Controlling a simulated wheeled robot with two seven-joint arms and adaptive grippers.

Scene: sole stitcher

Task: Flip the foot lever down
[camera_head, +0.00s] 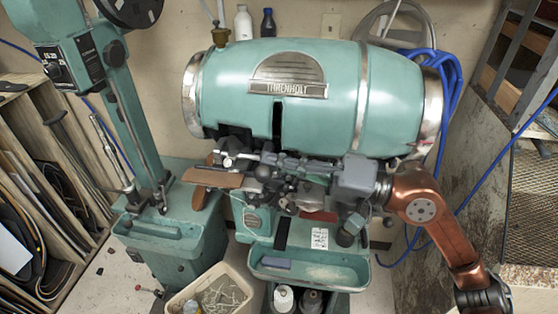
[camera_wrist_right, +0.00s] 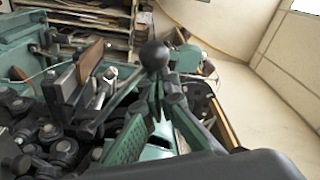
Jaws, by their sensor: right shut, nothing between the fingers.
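The teal stitching machine (camera_head: 300,75) with a big barrel and a THRENHOLT plate fills the middle of the head view. In the right wrist view a lever with a round black ball knob (camera_wrist_right: 154,54) stands up on a slanted metal rod and looks like the foot lever. In the head view the lever is hard to pick out among the dark parts below the barrel. My right gripper (camera_head: 283,165) is shut and empty, reaching in from the right at this mechanism. The ball is close to its fingers; contact cannot be told. My left gripper is out of view.
A teal tray (camera_head: 310,272) is below the mechanism, with a cream bin (camera_head: 212,292) to its lower left. A teal column machine (camera_head: 125,110) stands at the left. Blue hoses (camera_head: 448,75) hang at the right. Dark linkages crowd the space around my fingers.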

